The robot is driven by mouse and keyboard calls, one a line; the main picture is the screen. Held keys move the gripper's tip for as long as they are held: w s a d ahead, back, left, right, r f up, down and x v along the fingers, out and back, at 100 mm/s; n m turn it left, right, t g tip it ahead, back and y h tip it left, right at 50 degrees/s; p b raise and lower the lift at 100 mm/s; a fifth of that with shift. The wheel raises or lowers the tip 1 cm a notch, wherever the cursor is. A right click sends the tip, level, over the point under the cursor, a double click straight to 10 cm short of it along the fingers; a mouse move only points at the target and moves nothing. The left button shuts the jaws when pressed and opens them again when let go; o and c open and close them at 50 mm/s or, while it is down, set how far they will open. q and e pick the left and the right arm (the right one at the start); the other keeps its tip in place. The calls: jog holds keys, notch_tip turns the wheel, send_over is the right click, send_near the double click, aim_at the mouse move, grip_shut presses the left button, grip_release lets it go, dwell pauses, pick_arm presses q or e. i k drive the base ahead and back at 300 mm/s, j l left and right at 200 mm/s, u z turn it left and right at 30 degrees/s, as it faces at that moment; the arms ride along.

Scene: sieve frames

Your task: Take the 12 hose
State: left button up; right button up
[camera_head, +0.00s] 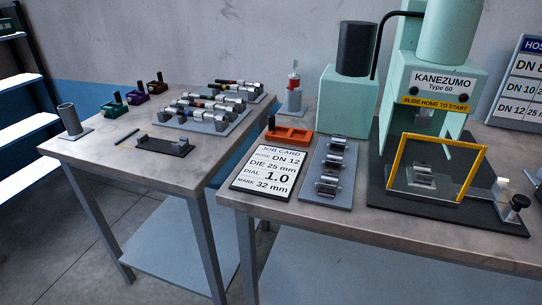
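A grey rack (205,129) on the left table holds several short dark rod-like pieces with silver cylindrical ends, some with red or tan bands; they look like hose pieces (204,105). They lie in rows, one behind another. I cannot read any size on them, so I cannot tell which is the 12 hose. A job card (268,173) on the right table reads hose DN 12, die 25 mm, dial 1.0, mark 32 mm. Neither of my grippers is in view.
The left table also bears a grey upright tube (69,119), a black tray (163,147), a dark stick (127,136) and small coloured blocks (135,97). The right table bears an orange tray (289,136), a die plate (326,191) and a press (440,87) with a yellow-framed guard (398,153).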

aim_at(199, 115)
jog(key=i+j+u, duration=0.1)
jog(key=i+u, duration=0.4)
jog(key=i, duration=0.55)
